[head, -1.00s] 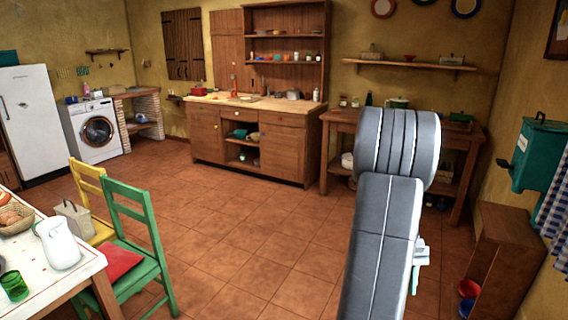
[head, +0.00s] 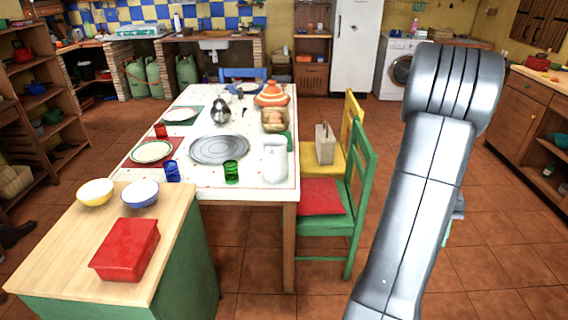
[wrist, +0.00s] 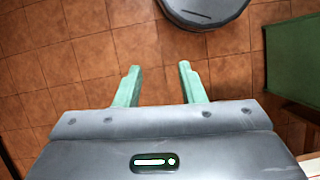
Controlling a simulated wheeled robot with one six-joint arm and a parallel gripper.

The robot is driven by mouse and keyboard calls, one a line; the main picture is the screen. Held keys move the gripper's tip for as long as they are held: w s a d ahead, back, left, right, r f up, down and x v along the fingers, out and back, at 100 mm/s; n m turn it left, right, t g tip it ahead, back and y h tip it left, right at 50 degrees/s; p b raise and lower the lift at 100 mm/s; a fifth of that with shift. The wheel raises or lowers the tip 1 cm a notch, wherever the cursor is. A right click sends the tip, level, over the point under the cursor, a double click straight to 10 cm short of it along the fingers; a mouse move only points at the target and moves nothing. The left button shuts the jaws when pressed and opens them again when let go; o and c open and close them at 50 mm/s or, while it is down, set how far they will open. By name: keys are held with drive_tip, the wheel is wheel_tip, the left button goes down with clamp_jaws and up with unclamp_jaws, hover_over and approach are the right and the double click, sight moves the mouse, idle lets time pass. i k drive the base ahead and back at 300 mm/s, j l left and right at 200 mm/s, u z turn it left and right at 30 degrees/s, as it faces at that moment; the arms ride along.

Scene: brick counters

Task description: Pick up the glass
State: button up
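Three small glasses stand upright on the white dining table (head: 250,178) in the head view. A green glass (head: 232,172) is near the front edge, a blue glass (head: 172,171) is to its left, and a red glass (head: 160,131) is further back. My gripper (wrist: 159,66) is open and empty in the wrist view, its two green fingers apart above the tiled floor. In the head view my arm hides most of it, to the right of the table and well away from the glasses. No glass shows in the wrist view.
A white jug (head: 275,162) and a grey round mat (head: 219,149) are near the green glass. A green chair (head: 358,205) stands at the table's right side. A wooden-topped counter (head: 70,247) with bowls and a red box (head: 126,249) is front left.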

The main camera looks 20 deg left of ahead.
sight(231, 172)
drive_tip(key=i+j+u, duration=0.1)
drive_tip(key=i+u, duration=0.15)
drive_tip(key=u, duration=0.25)
drive_tip(key=i+u, duration=0.25)
drive_tip(key=u, duration=0.2)
drive_tip(key=i+u, duration=0.25)
drive_tip(key=u, duration=0.25)
drive_tip(key=i+l+u, duration=0.2)
drive_tip(key=u, duration=0.25)
drive_tip(key=i+l+u, duration=0.15)
drive_tip(key=i+u, duration=0.15)
drive_tip(key=i+l+u, duration=0.35)
drive_tip(key=k+j, duration=0.05)
drive_tip(key=j, duration=0.05)
